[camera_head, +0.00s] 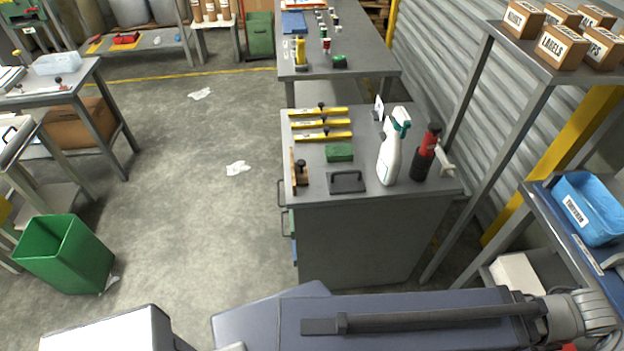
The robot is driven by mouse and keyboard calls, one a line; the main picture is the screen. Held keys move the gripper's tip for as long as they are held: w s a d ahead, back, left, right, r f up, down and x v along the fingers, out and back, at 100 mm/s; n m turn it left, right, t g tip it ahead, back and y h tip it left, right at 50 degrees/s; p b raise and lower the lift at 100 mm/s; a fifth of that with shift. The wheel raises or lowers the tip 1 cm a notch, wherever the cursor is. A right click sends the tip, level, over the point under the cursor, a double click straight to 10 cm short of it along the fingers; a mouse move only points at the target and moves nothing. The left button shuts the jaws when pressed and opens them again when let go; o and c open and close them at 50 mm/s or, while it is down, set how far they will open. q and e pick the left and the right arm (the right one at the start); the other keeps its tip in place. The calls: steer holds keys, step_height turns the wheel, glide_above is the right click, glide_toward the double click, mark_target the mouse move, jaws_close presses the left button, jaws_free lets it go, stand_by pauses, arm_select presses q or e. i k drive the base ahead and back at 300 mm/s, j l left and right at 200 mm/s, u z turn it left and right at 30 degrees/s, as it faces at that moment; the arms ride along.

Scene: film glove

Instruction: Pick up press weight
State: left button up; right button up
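A flat dark plate with a raised handle (347,181), which looks like the press weight, lies near the front edge of the grey cabinet top (318,182). A green block (339,152) lies just behind it. A white spray bottle with a teal head (391,150) stands upright to its right. Neither of my gripper's fingertips shows. Parts of my own body and arm fill the bottom of the view, well in front of the plate.
A wooden tool (300,172) stands left of the plate. Several yellow bars (320,124) lie behind, and a red and black bottle (426,152) stands at right. A shelf with boxes (562,47) rises at right. The floor (190,210) left of the cabinet is mostly clear; a green bin (65,255) stands there.

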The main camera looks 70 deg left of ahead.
mark_target(351, 181)
steer(key=u, duration=2.1)
steer(key=i+u, duration=0.15)
steer(key=u, duration=0.35)
steer(key=i+u, duration=0.1)
steer(key=u, duration=0.35)
